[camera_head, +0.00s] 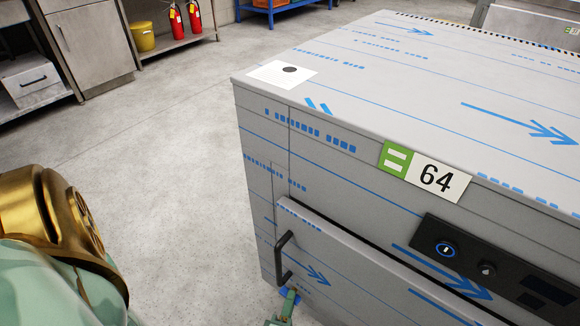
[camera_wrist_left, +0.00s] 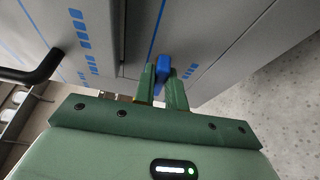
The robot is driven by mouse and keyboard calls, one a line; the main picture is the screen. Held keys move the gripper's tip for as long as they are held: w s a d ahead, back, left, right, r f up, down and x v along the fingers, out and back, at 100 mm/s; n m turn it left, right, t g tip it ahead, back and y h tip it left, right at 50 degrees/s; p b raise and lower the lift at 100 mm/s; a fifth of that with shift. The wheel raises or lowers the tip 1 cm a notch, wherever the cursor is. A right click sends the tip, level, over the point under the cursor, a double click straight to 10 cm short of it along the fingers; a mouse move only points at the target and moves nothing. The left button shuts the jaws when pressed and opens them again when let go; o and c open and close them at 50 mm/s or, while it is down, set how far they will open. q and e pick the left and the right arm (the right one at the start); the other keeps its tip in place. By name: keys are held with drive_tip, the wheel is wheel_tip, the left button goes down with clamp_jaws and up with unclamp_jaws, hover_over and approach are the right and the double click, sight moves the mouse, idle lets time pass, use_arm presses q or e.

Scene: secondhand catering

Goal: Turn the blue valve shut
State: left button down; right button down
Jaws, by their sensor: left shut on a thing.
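The blue valve (camera_wrist_left: 163,66) is a small blue handle at the side of the film-covered steel appliance (camera_wrist_left: 205,32). In the left wrist view my green left gripper (camera_wrist_left: 163,80) is shut on it, with a finger on each side. In the head view the gripper (camera_head: 285,304) shows small at the bottom edge, and a bit of the blue valve (camera_head: 289,292) shows beside its fingertips. The valve's pipe or mount is hidden. My right gripper is not in view.
A black door handle (camera_head: 284,258) sticks out close to the left gripper. A control panel (camera_head: 490,268) and a label reading 64 (camera_head: 436,178) are on the appliance's front. Open concrete floor (camera_head: 175,150) lies to the left.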

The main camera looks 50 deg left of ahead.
use_arm(q)
drive_tip(key=shift+f+m, duration=0.15)
drive_tip(key=shift+m, duration=0.25)
drive_tip(key=c, duration=1.4)
unclamp_jaws()
drive_tip(key=shift+c, duration=0.2)
